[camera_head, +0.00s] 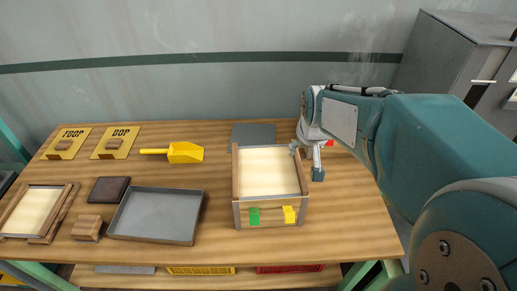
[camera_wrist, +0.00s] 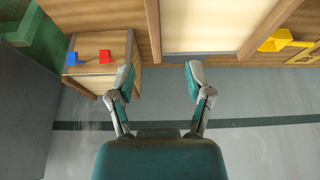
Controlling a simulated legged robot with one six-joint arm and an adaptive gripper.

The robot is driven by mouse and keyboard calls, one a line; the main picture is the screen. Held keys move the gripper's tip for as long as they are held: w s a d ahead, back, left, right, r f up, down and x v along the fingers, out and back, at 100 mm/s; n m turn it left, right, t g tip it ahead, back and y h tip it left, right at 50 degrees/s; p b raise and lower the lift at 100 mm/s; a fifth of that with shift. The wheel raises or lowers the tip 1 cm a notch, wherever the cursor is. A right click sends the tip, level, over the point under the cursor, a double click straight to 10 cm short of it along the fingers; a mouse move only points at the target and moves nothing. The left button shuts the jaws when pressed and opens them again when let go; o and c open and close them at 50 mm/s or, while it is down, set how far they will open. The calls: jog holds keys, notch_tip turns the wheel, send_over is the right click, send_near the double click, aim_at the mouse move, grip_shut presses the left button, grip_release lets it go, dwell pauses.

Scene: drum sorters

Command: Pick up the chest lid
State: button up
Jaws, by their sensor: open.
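No piece is plainly marked as a chest lid. A small wooden box (camera_wrist: 103,72) with a flat top shows at the left of the wrist view, with a red piece (camera_wrist: 105,56) and a blue piece (camera_wrist: 71,59) on it. In the head view my arm hides most of that spot; only some red shows. A dark flat wooden square (camera_head: 109,190) lies at the left of the table, above a small brown wooden block (camera_head: 88,228). My gripper (camera_wrist: 158,73) is open, with nothing between its fingers. In the head view my gripper (camera_head: 307,160) is beside the cream-topped box's right rear corner.
The cream-topped wooden box (camera_head: 236,186) has green and yellow pieces on its front. A grey tray (camera_head: 155,215), yellow scoop (camera_head: 185,152), two yellow signs (camera_head: 115,143) and a cream-filled frame (camera_head: 69,205) are left. A grey plate (camera_head: 253,135) lies behind the box. The front right tabletop is clear.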

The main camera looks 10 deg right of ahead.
aim_at(299, 163)
jog(key=shift+w+d+f, duration=0.15)
jog(key=shift+w+f, duration=0.05)
jog(key=shift+w, duration=0.05)
jog(key=x, duration=0.5)
jog(key=shift+f, duration=0.2)
jog(key=x, duration=0.5)
jog(key=shift+w+d+f, duration=0.1)
jog(key=shift+d, duration=0.25)
grip_shut()
